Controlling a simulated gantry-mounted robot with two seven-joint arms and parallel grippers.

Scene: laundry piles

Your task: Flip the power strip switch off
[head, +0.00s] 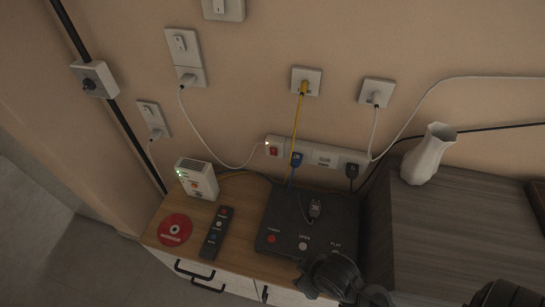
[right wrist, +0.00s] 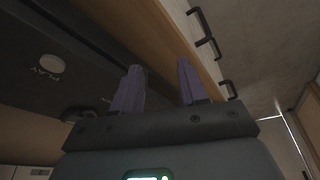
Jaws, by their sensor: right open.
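The white power strip (head: 324,155) is mounted low on the wall, just above the back of the wooden cabinet. Its red switch (head: 273,151) is at the left end, with a small glowing light (head: 267,144) beside it. A blue plug (head: 296,160) and a black plug (head: 351,169) are in the strip. My right gripper (right wrist: 158,68) shows two purple fingers, apart and empty, near the cabinet's front edge. In the head view my dark right arm is at the bottom, well away from the strip. My left gripper is not in view.
A black box (head: 304,225) with buttons, a remote (head: 217,232), a red disc (head: 174,230) and a white router (head: 197,179) lie on the cabinet. A white vase (head: 428,154) stands on the dark surface at right. Cables hang around the strip.

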